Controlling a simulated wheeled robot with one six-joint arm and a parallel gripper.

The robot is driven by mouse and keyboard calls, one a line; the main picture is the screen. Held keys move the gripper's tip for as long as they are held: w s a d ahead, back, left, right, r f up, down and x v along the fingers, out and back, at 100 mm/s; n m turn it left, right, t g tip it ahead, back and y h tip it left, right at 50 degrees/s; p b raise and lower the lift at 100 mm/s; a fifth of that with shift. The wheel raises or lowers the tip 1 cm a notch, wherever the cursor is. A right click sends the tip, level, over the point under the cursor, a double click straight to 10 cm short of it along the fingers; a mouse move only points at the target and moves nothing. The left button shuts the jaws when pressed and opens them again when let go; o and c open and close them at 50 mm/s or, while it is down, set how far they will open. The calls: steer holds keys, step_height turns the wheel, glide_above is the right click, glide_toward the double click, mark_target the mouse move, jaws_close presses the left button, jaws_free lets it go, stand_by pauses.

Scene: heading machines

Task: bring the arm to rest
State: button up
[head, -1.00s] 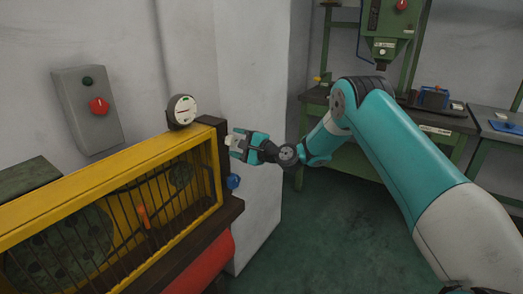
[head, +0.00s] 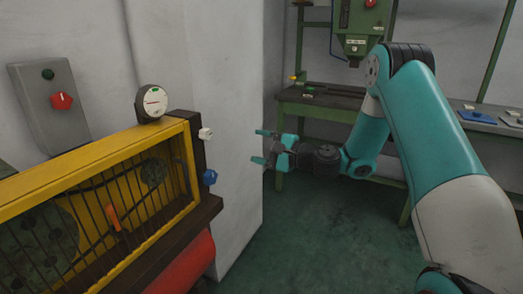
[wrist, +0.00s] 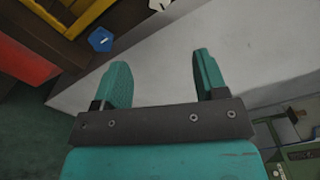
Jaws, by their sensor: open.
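My gripper (head: 263,147) is open and empty in the head view, with its two teal fingers apart and pointing left. It hangs in free air in front of the pale wall pillar, to the right of the yellow-framed machine. In the wrist view my gripper (wrist: 160,80) also shows both fingers spread with nothing between them. My teal and white arm reaches in from the right side of the head view.
A grey box with a red switch (head: 61,101) is on the wall. A green drill press (head: 358,30) stands behind. Green floor (head: 310,240) is clear.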

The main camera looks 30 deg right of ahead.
stand_by(0.3)
steer(key=s+a+r+n+g+p, duration=0.2)
steer(key=s+a+r+n+g, duration=0.25)
steer(key=s+a+n, duration=0.35)
steer(key=s+a+r+n+g+p, duration=0.1)
steer(key=s+a+r+n+g, duration=0.4)
steer(key=a, duration=0.4)
steer(key=s+r+n+g+h+p, duration=0.1)
steer(key=s+n+g+h, duration=0.1)
steer(key=s, duration=0.9)
steer(key=s+d+r+n+g+h+p, duration=0.1)
steer(key=s+n+g+h+p, duration=0.1)
steer(key=s+n, duration=0.5)
steer(key=s+g+h, duration=0.1)
steer(key=s+h, duration=0.1)
steer(key=s, duration=0.2)
steer(key=shift+d, duration=0.3)
